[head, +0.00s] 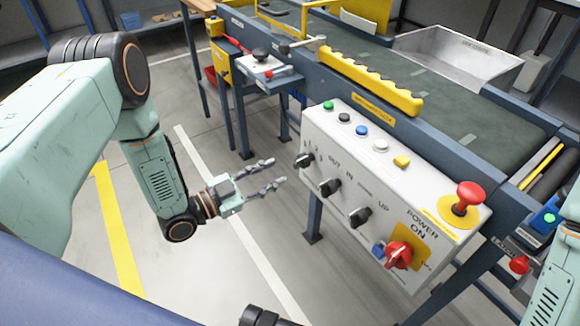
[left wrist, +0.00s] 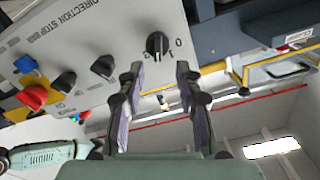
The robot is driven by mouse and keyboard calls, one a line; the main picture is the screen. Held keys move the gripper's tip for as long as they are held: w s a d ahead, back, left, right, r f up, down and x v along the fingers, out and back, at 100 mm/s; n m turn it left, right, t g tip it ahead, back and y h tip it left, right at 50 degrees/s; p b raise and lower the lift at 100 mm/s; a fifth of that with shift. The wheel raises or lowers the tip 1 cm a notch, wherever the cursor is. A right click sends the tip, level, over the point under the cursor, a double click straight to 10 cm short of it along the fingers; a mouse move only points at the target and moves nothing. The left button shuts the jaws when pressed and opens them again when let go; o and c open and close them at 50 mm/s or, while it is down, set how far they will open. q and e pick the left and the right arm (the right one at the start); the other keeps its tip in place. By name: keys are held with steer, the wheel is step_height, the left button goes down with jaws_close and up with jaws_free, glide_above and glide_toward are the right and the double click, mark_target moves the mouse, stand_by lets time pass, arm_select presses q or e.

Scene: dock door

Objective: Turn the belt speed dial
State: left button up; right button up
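A white control panel (head: 350,165) is on the side of the conveyor. Along its front face is a row of black dials. The leftmost black dial (head: 304,160) also shows in the left wrist view (left wrist: 157,44), with 0 and 1 marked beside it. Its full label is not readable. My left gripper (head: 276,172) is left of this dial and apart from it. In the left wrist view its two fingers (left wrist: 159,76) are spread and empty, with the dial beyond the gap between their tips. My right gripper is not in view.
The panel also carries two more black knobs (head: 329,187) (head: 359,216), a red power switch (head: 398,256), several coloured push buttons (head: 361,130) and a red mushroom button (head: 469,194). The conveyor belt (head: 440,95) runs behind. The floor (head: 215,265) left of the panel is clear.

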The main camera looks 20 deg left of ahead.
mark_target(296, 164)
arm_select(q)
steer(key=b+x, duration=0.1)
steer(key=x, duration=0.3)
steer(key=shift+d+f, duration=0.2)
steer(key=shift+w+d+r, duration=0.15)
steer(key=shift+w+d, duration=0.35)
steer(key=shift+c, duration=0.3)
steer(key=shift+a, duration=0.1)
steer(key=shift+c, duration=0.6)
jaws_close()
